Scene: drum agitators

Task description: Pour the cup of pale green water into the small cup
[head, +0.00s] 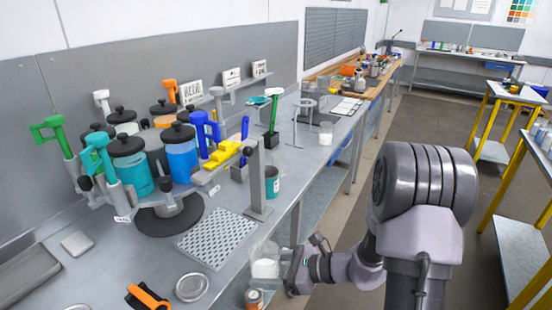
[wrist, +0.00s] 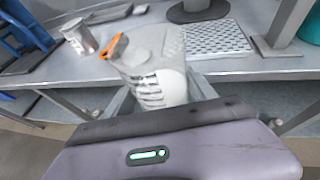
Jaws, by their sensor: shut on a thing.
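My gripper (head: 288,270) is shut on a clear cup (head: 265,262) just off the front edge of the bench in the head view. The cup has pale, nearly white contents in its lower part, and their green tint is hard to make out. In the wrist view the same cup (wrist: 157,75) stands in front of the gripper; the fingertips are not clearly seen. Another clear cup (head: 326,133) with a whitish lower part stands farther along the bench. I cannot tell for certain whether it is the small cup.
A perforated plate (head: 217,238) and a grey upright post (head: 256,180) are close to the held cup. A teal container (head: 272,183) stands behind the post. A carousel of lidded jars (head: 128,165) fills the left. An orange-and-black tool (head: 148,297) lies near a round dish (head: 192,287).

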